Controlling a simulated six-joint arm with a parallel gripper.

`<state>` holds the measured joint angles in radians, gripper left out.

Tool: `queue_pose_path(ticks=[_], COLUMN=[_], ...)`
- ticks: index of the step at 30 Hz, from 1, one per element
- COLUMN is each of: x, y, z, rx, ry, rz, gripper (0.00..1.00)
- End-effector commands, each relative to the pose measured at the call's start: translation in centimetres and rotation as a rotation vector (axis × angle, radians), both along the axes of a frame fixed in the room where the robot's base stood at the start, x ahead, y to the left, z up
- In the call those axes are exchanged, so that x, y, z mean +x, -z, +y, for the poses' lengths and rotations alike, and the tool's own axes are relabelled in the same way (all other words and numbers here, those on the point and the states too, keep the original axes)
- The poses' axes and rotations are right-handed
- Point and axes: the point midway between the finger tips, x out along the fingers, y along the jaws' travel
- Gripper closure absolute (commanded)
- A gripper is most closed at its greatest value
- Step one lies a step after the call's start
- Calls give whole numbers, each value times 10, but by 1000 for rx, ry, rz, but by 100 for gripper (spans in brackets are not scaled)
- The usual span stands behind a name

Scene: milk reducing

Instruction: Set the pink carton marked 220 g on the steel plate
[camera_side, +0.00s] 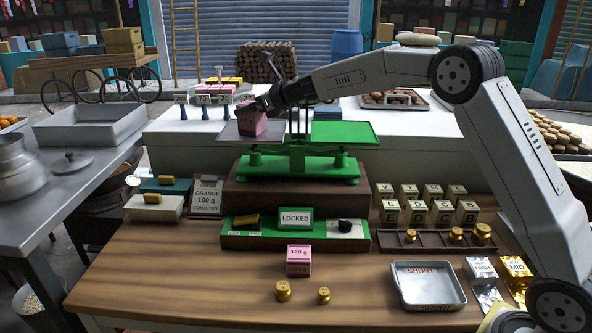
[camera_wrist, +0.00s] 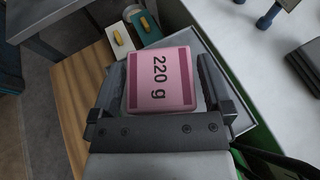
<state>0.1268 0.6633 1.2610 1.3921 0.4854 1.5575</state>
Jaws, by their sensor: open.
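The pink carton marked 220 g (camera_side: 251,122) stands on the steel plate (camera_side: 228,134), the left pan of the green balance. In the wrist view the carton (camera_wrist: 159,80) shows its 220 g label, upright on the plate (camera_wrist: 236,120). My gripper (camera_side: 262,106) is at the carton from above and right. In the wrist view my gripper (camera_wrist: 162,84) is open, with one finger on each side of the carton. The far sides of the carton are hidden.
The balance's green right pan (camera_side: 345,133) is empty. A stacked pink carton marked 120 g (camera_side: 299,254) stands on the wooden table near brass weights (camera_side: 283,291). A metal tray (camera_side: 428,286) lies at front right. A LOCKED sign (camera_side: 295,217) stands below the balance.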

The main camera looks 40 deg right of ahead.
Motion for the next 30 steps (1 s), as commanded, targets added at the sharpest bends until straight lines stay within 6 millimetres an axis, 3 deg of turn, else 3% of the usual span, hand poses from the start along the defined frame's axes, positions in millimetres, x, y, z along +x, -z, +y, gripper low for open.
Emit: queue_pose_path(ticks=[11, 30], x=[-21, -89], y=[-12, -42], z=[-9, -38], rx=[0, 0], ry=[1, 1], rz=[0, -1], gripper=[0, 0])
